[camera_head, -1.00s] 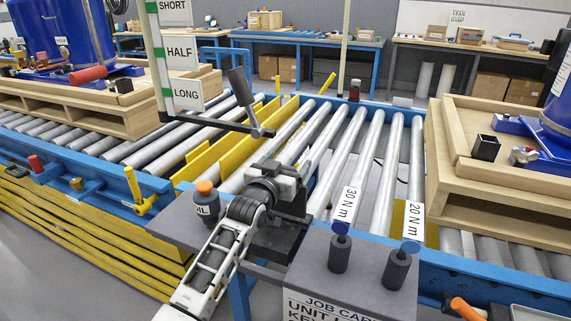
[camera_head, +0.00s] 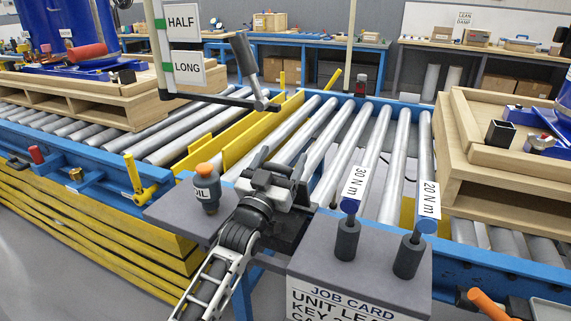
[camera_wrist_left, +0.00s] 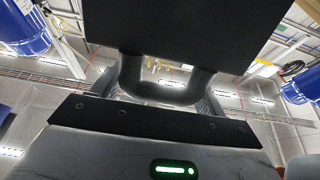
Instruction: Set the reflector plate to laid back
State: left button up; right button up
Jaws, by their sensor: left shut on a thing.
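In the left wrist view a dark flat plate (camera_wrist_left: 185,35), which I take as the reflector plate, fills the top. A rounded dark U-shaped handle (camera_wrist_left: 165,92) hangs from it, and the gripper is shut on this part. The gripper's fingers show at both sides of the handle. In the head view the plate and handle are mostly hidden by the gripper, so I cannot tell the plate's exact tilt. My right gripper is not in view.
Two torque tools (camera_head: 347,237) (camera_head: 410,255) stand upright on the grey job-card stand at right. A black bar with a grey grip (camera_head: 243,54) reaches over the rollers. A wooden pallet (camera_head: 500,185) is at right.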

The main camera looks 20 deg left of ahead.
aim_at(275, 171)
pick_arm(q)
jog(key=shift+p+v, duration=0.35)
jog(key=shift+v, duration=0.85)
jog(key=shift+s+f, duration=0.15)
jog(key=shift+s, duration=0.1)
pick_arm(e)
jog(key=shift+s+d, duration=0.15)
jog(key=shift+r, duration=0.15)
pick_arm(q)
jog(key=o, duration=1.3)
jog(key=shift+o, duration=0.3)
jog(key=shift+s, duration=0.1)
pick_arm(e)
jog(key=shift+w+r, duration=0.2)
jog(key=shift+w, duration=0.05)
